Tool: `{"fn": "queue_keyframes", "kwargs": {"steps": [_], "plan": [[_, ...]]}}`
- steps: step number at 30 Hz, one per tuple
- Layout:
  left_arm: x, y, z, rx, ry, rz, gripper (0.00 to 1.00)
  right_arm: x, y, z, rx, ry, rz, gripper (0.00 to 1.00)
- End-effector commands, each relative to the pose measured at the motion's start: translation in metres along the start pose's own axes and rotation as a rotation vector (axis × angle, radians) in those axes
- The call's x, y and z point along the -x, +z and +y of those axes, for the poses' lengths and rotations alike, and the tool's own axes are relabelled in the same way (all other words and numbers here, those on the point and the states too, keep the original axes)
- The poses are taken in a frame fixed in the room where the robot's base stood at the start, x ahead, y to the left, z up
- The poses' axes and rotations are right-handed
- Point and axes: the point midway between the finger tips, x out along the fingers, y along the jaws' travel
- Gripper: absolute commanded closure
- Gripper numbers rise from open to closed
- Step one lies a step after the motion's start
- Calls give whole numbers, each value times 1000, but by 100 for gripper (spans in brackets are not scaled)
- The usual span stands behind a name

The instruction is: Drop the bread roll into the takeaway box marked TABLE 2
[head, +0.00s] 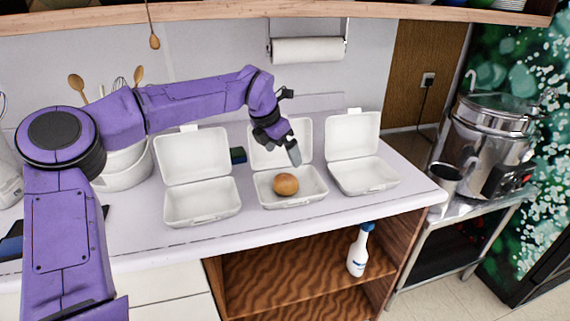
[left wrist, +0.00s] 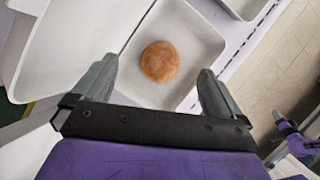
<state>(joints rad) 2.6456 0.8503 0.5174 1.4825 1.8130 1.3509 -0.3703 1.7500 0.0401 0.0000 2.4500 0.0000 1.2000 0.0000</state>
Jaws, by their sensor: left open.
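The bread roll (head: 286,184) is round and brown and lies inside the middle of three open white takeaway boxes (head: 306,197). My left gripper (head: 294,153) is above that box, a little above the roll, with nothing between its fingers. In the left wrist view the open gripper (left wrist: 155,85) has its fingers wide apart, and the roll (left wrist: 160,62) lies in the box tray (left wrist: 207,45) beyond them. Another open box stands to the left (head: 203,207) and another to the right (head: 367,177). No TABLE 2 marking is readable on any box. My right gripper is not in view.
A dark blue-green object (head: 238,155) lies behind the boxes. A paper towel roll (head: 308,50) hangs on the wall. A steel pot (head: 492,130) is on a side cart.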

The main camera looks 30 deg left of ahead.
Motion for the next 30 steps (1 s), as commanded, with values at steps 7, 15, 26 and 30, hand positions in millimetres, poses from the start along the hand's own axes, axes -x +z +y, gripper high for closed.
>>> {"fn": "queue_keyframes", "kwargs": {"steps": [7, 15, 26, 30], "plan": [[59, 0, 1, 0, 0, -5, 0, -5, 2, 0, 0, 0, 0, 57], [83, 0, 1, 0, 0, 0, 0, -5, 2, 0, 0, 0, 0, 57], [83, 0, 1, -1, 0, 0, 0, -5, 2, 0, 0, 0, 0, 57], [82, 0, 1, -1, 0, 0, 0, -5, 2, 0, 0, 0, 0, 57]]}}
